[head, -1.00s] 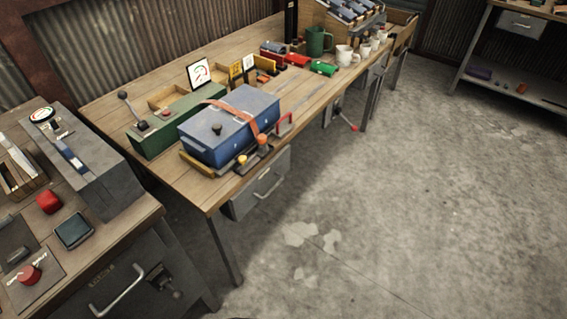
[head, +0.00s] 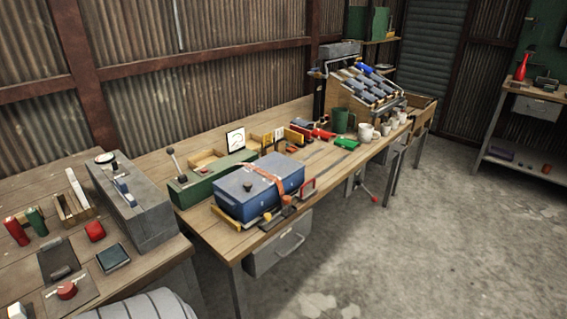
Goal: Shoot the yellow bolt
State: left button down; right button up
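I cannot make out a yellow bolt for certain. A yellow bar (head: 226,217) lies along the left end of the blue box (head: 258,186) on the long bench, and a small yellow knob (head: 268,215) shows at the box's front. An orange strap (head: 265,176) crosses the box lid. Beside it is a green box with a lever (head: 215,179). Farther along, yellow pieces (head: 294,136) stand near a white card, too small to identify. Neither of my grippers is in view.
A wooden bench (head: 313,190) runs along the corrugated wall, with mugs (head: 367,134) and a rack of grey cylinders (head: 366,88) at its far end. A nearer bench (head: 75,250) at left holds a grey machine and a red button. Concrete floor (head: 420,240) at right is clear.

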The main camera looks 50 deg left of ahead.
aim_at(268, 216)
jog(key=i, duration=1.1)
jog(key=u, duration=1.4)
